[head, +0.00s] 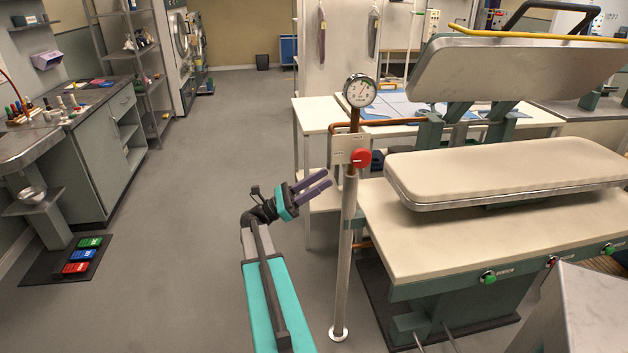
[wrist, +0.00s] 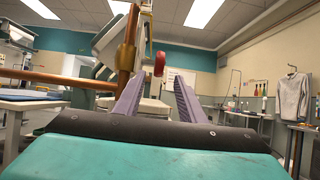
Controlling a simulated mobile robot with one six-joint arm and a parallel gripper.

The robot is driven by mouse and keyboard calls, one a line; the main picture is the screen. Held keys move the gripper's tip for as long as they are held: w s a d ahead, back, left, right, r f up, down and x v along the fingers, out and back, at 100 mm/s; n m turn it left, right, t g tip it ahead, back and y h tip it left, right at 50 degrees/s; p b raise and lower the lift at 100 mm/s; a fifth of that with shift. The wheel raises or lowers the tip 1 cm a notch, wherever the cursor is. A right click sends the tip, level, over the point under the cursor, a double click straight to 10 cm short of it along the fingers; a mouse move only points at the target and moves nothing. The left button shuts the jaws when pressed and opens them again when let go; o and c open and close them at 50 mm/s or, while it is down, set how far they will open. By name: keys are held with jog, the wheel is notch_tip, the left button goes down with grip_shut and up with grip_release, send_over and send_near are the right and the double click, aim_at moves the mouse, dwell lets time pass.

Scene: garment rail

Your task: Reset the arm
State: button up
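My gripper (head: 318,184) is at the end of my teal arm, in the middle of the head view. Its two purple fingers stand apart with nothing between them. They point right, toward the post with the red knob (head: 361,158). In the wrist view my gripper (wrist: 160,92) also shows open and empty, with the red knob (wrist: 159,64) beyond the fingers. In the head view a visible gap seems to lie between the fingertips and the post; the exact distance is hard to tell.
A post with a gauge (head: 360,90) stands just right of my gripper. Behind it is a pressing machine with a cream padded board (head: 510,170) and raised metal head (head: 515,70). A grey cabinet (head: 108,150) stands at left, pedals (head: 83,255) on the floor. The floor between is clear.

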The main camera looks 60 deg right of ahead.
jog(key=w+a+f+n+t+h, duration=0.45)
jog(key=w+a+f, duration=0.4)
jog(key=w, duration=0.25)
jog(key=a+f+n+t+y, duration=0.1)
jog(key=a+f+n+t, duration=0.1)
jog(key=a+f+t, duration=0.5)
jog(key=a+f+n+y, duration=0.15)
jog(key=a+f, duration=0.45)
jog(key=f, duration=0.6)
jog(key=s+a+f+m+y, duration=0.1)
jog(key=s+a+f+y, duration=0.25)
jog(key=a+f, duration=0.35)
jog(key=s+a+f+m+t+y, duration=0.1)
jog(key=s+a+f+y, duration=0.1)
jog(key=s+a+f, duration=0.35)
jog(key=s+a+f+m+y, duration=0.1)
jog(key=s+a+f+y, duration=0.15)
jog(key=a+f, duration=0.6)
jog(key=s+a+f+m+y, duration=0.2)
jog(key=a+f+m+y, duration=0.2)
jog(key=a+m, duration=0.2)
jog(key=s+a+f+m+y, duration=0.2)
jog(key=a+f+m+y, duration=0.2)
jog(key=a, duration=0.6)
jog(key=m+y, duration=0.1)
jog(key=m, duration=0.1)
jog(key=shift+s+a+f+m+t, duration=0.2)
jog(key=shift+s+a+m+t, duration=0.1)
jog(key=shift+a+m+t, duration=0.1)
